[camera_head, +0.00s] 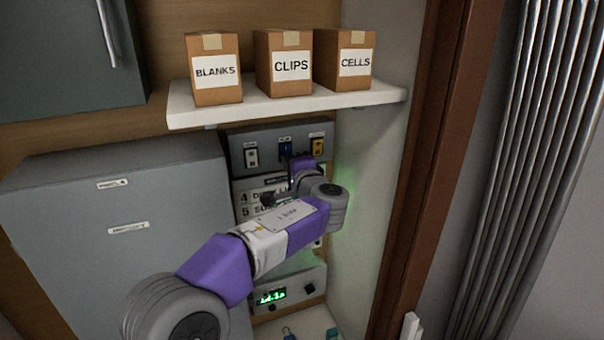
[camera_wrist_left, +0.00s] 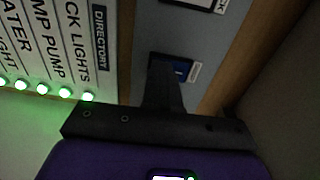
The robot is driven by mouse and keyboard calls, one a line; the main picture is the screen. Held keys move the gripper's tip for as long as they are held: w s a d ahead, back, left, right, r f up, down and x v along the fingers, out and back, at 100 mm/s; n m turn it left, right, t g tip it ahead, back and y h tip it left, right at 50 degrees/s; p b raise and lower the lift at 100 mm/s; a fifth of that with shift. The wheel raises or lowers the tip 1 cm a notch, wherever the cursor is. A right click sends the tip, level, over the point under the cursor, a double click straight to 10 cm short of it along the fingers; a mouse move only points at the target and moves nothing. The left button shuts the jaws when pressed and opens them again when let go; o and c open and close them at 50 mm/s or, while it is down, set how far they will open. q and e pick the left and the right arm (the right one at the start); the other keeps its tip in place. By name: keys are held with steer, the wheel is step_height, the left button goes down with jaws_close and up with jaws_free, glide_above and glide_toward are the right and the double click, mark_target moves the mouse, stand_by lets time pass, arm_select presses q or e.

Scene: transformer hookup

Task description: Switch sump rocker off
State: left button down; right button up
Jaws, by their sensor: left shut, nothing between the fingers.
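A grey switch panel (camera_head: 240,140) on the wall carries three rockers: a white one (camera_head: 251,157), a blue one (camera_head: 286,147) and a yellow one (camera_head: 318,145). Their small labels are too small to read. My left gripper (camera_head: 291,160) is shut and empty, raised to the panel just at the blue rocker. In the left wrist view its closed fingers (camera_wrist_left: 164,70) cover part of the blue rocker (camera_wrist_left: 181,69); whether they touch it I cannot tell. The directory sign (camera_wrist_left: 100,45) lists numbered names, including a partly cut "…MP PUMP". My right gripper is not in view.
A white shelf (camera_head: 190,116) with boxes marked BLANKS (camera_head: 216,90), CLIPS (camera_head: 291,88) and CELLS (camera_head: 355,80) overhangs the panel. A grey cabinet (camera_head: 90,240) stands left. A unit with a green display (camera_head: 271,297) sits below. The side wall is close on the right.

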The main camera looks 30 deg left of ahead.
arm_select(q)
steer(key=f+b+v, duration=0.2)
steer(key=b+v, duration=0.2)
steer(key=v, duration=0.9)
steer(key=shift+s+d+b, duration=0.25)
steer(key=shift+d+b, duration=0.05)
steer(key=shift+b, duration=0.1)
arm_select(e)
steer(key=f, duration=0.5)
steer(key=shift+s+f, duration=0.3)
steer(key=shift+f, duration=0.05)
arm_select(q)
steer(key=shift+f, duration=0.15)
